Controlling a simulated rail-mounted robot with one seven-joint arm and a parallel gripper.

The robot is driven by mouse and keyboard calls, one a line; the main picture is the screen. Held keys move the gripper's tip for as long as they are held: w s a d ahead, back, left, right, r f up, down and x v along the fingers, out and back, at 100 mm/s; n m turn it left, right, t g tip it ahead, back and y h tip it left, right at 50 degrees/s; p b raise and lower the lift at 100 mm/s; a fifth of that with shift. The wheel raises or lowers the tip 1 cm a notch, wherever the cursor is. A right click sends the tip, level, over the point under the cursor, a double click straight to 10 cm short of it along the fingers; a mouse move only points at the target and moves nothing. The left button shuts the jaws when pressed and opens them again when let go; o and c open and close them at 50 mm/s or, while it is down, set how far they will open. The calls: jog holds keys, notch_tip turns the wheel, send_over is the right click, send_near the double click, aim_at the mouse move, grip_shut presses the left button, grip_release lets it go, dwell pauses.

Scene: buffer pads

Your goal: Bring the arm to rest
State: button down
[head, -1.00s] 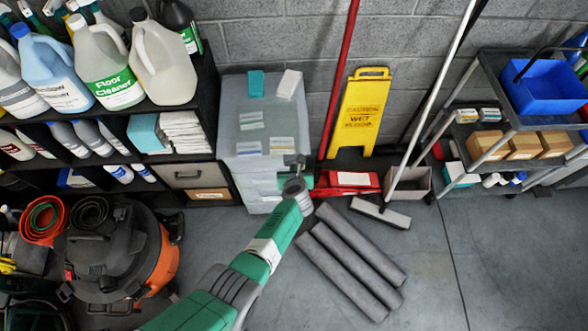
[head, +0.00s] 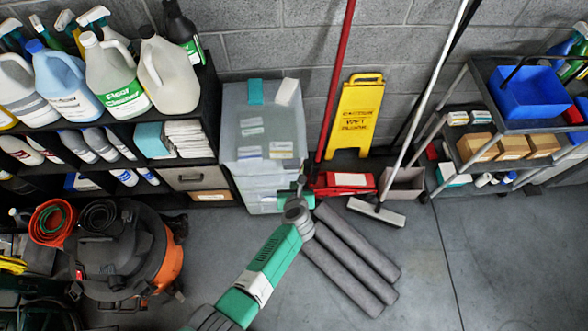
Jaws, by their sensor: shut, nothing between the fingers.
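My green and grey arm reaches up from the bottom of the head view. My gripper (head: 300,186) is at its far end, small and partly hidden behind the wrist. It is shut and empty, in front of the lower part of the pale drawer unit (head: 262,112). On the unit's top lie a teal pad (head: 255,92) and a white pad (head: 287,92) at the back. Several flat light pieces (head: 281,150) also show there. I cannot tell the gap between my gripper and the drawer fronts.
Grey rolls (head: 350,262) lie on the floor right of my arm. A broom (head: 376,212), red-handled mop (head: 335,90) and yellow wet-floor sign (head: 355,115) stand behind. A vacuum (head: 120,255) and bottle shelf (head: 200,110) are left, a cart (head: 500,130) right. Floor is clear at right.

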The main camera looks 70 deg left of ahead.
jog(key=shift+s+d+r, duration=0.1)
jog(key=shift+d+r, duration=0.05)
jog(key=shift+r, duration=0.2)
dwell(0.4)
